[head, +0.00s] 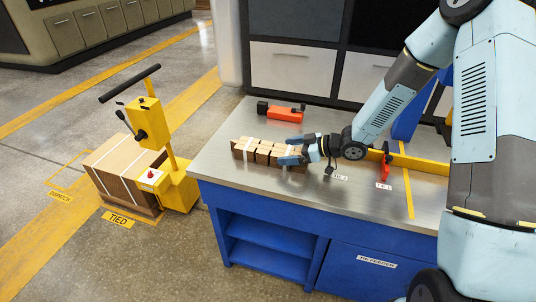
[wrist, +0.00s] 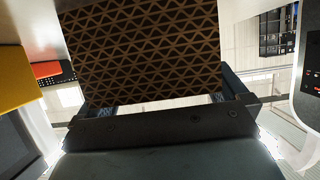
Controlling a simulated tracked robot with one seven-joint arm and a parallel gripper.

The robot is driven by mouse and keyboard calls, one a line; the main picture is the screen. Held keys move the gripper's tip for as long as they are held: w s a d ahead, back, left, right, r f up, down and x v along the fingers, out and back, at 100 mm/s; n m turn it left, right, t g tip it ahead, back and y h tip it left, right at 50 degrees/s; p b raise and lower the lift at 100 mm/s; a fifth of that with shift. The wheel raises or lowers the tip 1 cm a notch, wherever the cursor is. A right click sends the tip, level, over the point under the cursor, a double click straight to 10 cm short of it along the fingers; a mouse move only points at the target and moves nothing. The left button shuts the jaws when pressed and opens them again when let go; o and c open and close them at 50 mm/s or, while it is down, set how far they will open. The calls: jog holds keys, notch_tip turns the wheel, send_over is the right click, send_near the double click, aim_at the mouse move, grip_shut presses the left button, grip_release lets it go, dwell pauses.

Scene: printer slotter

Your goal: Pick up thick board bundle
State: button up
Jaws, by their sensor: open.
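The board bundle (head: 256,152) is a brown stack with pale ties, lying on the grey metal tabletop near its left front part. My gripper (head: 290,151) is at the bundle's right end, with its fingers spread around that end. In the wrist view the bundle's corrugated end face (wrist: 140,50), with a triangle pattern, fills the upper middle. My gripper (wrist: 160,105) shows below it, one finger toward each side of the face. The jaws are open; I cannot tell whether the fingers touch the board, since their tips are mostly hidden behind it.
A red and black tool (head: 282,112) lies behind the bundle. A yellow rail (head: 415,164) and a red part (head: 386,163) stand to the right. The blue-fronted table (head: 225,120) has free metal left of the bundle. A yellow cart (head: 178,188) and a tied brown stack (head: 112,158) stand on the floor.

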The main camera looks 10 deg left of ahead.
jog(key=shift+a+f, duration=0.2)
jog(key=shift+a, duration=0.25)
jog(key=shift+c, duration=0.3)
jog(key=c, duration=0.9)
jog(key=shift+c, duration=0.2)
jog(key=shift+r, duration=0.15)
